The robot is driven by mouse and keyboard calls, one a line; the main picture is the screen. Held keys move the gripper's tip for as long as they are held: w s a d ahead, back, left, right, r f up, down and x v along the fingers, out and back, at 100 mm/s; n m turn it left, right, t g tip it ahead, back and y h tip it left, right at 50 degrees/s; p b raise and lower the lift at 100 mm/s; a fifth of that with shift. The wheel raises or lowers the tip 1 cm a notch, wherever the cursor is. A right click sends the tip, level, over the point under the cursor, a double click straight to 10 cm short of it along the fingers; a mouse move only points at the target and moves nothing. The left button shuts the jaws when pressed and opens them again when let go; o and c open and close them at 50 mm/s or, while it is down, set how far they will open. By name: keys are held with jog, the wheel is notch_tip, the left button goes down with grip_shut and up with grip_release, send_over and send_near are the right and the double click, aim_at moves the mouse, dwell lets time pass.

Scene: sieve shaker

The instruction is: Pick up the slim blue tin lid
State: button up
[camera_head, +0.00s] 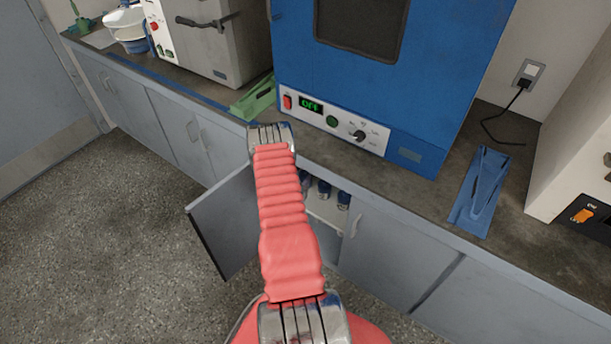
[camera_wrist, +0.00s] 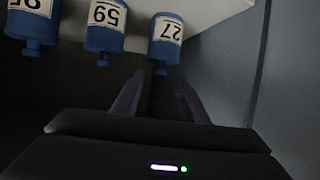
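I cannot pick out a separate slim blue tin lid in either view. Several blue containers with white number labels stand in the open cabinet; in the wrist view they appear upside down along the top, with one at the right (camera_wrist: 165,42), one in the middle (camera_wrist: 105,30) and one at the left (camera_wrist: 32,25). Two also show in the head view, one (camera_head: 324,188) left of the other (camera_head: 343,200). My gripper (camera_wrist: 157,103) is open, its dark fingers apart just below the right container in the wrist view, with nothing visibly held. In the head view my arm hides it.
The cabinet door (camera_head: 225,222) stands open left of my arm. A pale shelf (camera_head: 325,212) shows inside the cabinet. Above is the counter with a blue oven (camera_head: 350,70), a green holder (camera_head: 253,98) and a blue stand (camera_head: 481,190). The floor at left is clear.

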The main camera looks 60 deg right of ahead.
aim_at(305, 171)
jog(key=shift+d+f, duration=0.2)
jog(key=shift+d, duration=0.2)
jog(key=shift+d, duration=0.1)
jog(key=shift+x, duration=2.55)
jog(key=shift+w, duration=0.1)
grip_shut()
